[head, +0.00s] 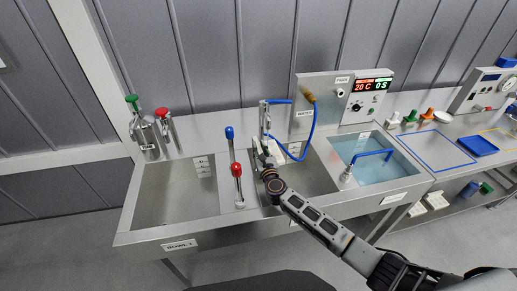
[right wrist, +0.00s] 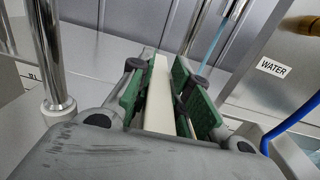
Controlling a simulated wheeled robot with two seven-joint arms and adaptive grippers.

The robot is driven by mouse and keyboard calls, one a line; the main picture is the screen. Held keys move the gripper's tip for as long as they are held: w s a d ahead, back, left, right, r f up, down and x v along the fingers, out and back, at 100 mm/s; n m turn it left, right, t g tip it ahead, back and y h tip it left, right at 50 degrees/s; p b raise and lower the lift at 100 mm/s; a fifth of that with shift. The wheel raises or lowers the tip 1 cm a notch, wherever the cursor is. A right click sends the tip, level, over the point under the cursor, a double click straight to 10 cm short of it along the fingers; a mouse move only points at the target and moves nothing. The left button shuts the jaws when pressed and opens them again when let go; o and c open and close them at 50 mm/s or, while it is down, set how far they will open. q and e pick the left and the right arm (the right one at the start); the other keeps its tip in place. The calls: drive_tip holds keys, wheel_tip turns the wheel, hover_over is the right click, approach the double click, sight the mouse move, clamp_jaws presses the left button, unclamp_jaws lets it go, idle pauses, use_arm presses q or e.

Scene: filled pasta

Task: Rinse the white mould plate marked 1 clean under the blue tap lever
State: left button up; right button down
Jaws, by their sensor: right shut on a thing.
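My right gripper (head: 264,160) reaches over the middle basin (head: 305,184). It is shut on a thin off-white plate (right wrist: 158,98), seen edge-on between the green finger pads in the right wrist view. No number can be read on it, and I cannot tell how clean its faces are. The blue tap lever (head: 229,132) stands left of the gripper, behind the red lever (head: 236,169). In the right wrist view a thin pale blue streak (right wrist: 222,38), perhaps water, runs beside a metal pipe beyond the plate. My left gripper is not in view.
The left basin (head: 165,205) looks empty. A water-filled bath (head: 375,167) with a blue-handled basket lies right of the middle basin. A blue hose (head: 313,130) hangs close behind the gripper. Bottles (head: 146,132) stand at the back left. A control panel (head: 340,100) stands behind.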

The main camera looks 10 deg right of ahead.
drive_tip(key=shift+s+d+r, duration=0.1)
drive_tip(key=shift+s+d, duration=0.3)
drive_tip(key=shift+s, duration=0.45)
idle(0.4)
drive_tip(key=shift+s+a, duration=0.1)
drive_tip(key=shift+a, duration=1.4)
idle(1.8)
drive_tip(key=shift+w+a+b, duration=0.1)
drive_tip(key=shift+w+b, duration=0.2)
drive_tip(key=shift+w, duration=1.4)
idle(1.8)
